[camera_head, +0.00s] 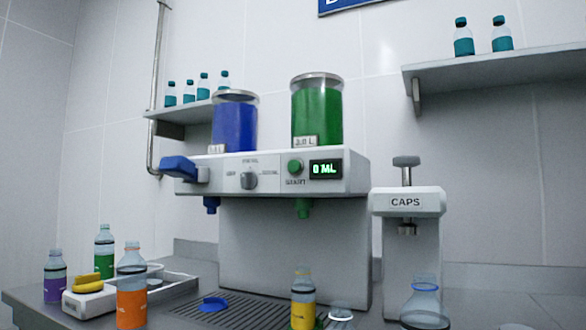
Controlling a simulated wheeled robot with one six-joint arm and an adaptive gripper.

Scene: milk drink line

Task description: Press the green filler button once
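The green filler button (295,167) is on the front panel of the white filling machine (350,184), right of centre. Lettering below it seems to read "START". A display (325,168) just right of the button shows "0 ML" in green. A green nozzle (303,208) hangs under the panel below the button. A bottle with a yellow label (303,302) stands near the drip grate, roughly below that nozzle. My gripper is not in view, and nothing covers the button.
A selector knob (249,181) and a blue lever (178,166) are left of the button. Blue (234,124) and green (317,115) tanks stand on top. A caps press (407,203) stands at right. An orange-labelled bottle (131,302) and others stand front left. Space before the button looks clear.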

